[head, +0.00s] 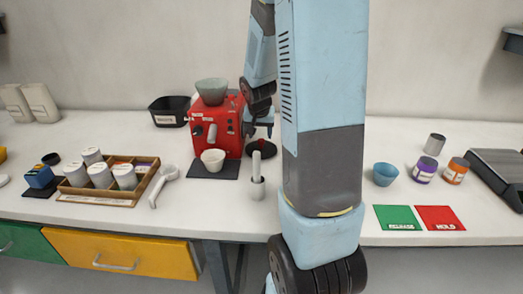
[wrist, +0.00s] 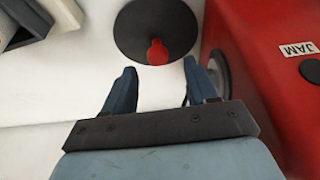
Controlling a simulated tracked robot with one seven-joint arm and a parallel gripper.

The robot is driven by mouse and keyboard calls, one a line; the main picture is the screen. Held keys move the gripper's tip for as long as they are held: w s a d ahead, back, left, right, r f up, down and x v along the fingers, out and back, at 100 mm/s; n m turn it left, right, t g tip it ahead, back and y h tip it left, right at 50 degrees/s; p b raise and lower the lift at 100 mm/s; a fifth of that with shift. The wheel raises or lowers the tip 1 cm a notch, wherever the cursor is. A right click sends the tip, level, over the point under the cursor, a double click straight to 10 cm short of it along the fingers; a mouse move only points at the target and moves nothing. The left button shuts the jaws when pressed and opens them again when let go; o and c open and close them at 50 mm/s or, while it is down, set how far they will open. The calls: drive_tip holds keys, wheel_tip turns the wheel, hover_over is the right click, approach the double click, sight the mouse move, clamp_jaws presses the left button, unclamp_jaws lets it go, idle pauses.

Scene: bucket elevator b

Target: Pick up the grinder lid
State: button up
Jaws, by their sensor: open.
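The grinder lid (wrist: 140,35) is a flat black disc with a small red knob (wrist: 157,52), lying on the white counter. In the wrist view it is just ahead of my gripper (wrist: 160,68), whose two blue fingers are spread with nothing held between them. The knob shows near the gap between the fingertips; I cannot tell the height of the fingers over it. In the head view a dark disc (head: 262,150) beside the red machine looks like the same lid.
The red machine (head: 222,125) stands close by; its red side with a JAM label (wrist: 298,48) is near the right finger. A black bin (head: 168,112) is at the back left.

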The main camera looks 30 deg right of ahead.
sight(261, 140)
drive_tip(key=shift+x, duration=2.55)
drive_tip(key=shift+s, duration=0.15)
drive_tip(key=shift+c, duration=0.5)
clamp_jaws()
